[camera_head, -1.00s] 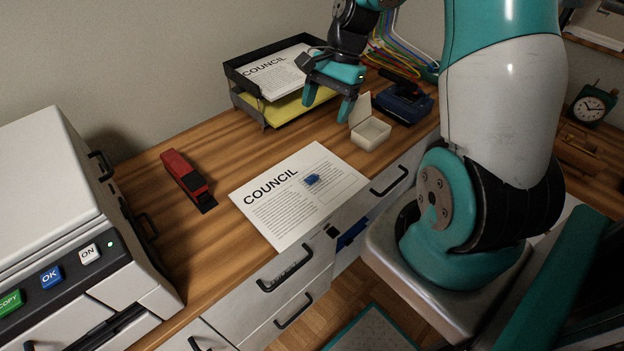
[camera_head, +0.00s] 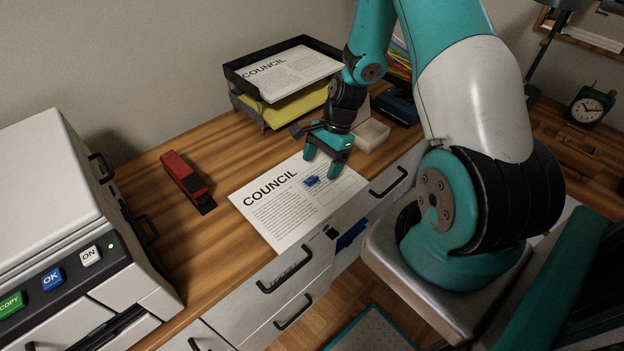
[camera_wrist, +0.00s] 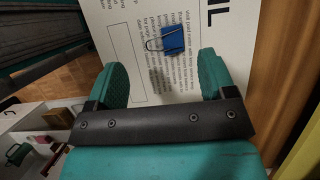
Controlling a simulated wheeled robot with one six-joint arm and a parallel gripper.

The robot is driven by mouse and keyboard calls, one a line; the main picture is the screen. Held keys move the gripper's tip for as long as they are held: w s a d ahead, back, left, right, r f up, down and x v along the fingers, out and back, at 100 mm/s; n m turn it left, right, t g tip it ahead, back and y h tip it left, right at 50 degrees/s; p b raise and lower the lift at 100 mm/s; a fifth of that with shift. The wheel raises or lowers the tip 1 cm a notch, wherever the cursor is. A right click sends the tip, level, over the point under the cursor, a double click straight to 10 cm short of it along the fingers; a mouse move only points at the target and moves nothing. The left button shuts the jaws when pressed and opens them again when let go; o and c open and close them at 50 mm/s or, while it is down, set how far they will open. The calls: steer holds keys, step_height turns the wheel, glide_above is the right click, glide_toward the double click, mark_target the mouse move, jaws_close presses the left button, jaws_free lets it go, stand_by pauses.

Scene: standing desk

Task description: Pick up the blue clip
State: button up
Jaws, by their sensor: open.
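The blue clip (camera_head: 311,181) lies on the printed "COUNCIL" paper (camera_head: 265,217) on the desk. In the wrist view the blue clip (camera_wrist: 171,39) shows with its wire handles to the left, on the white sheet, beyond and between the fingertips. My gripper (camera_head: 322,168) is above the right part of the paper, close to the clip. It also shows in the wrist view (camera_wrist: 163,75), with its two teal fingers spread apart and nothing between them. I cannot tell its exact height above the paper.
A white open box (camera_head: 371,136) stands just behind my gripper. A paper tray (camera_head: 262,108) is at the back, a red stapler (camera_head: 187,178) to the left, and a grey printer (camera_head: 60,200) at the far left. Bare desk lies between stapler and paper.

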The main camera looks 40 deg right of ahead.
mark_target(313, 179)
steer(key=x, duration=0.4)
steer(key=shift+w+a+f, duration=0.15)
steer(key=shift+w, duration=0.1)
steer(key=c, duration=1)
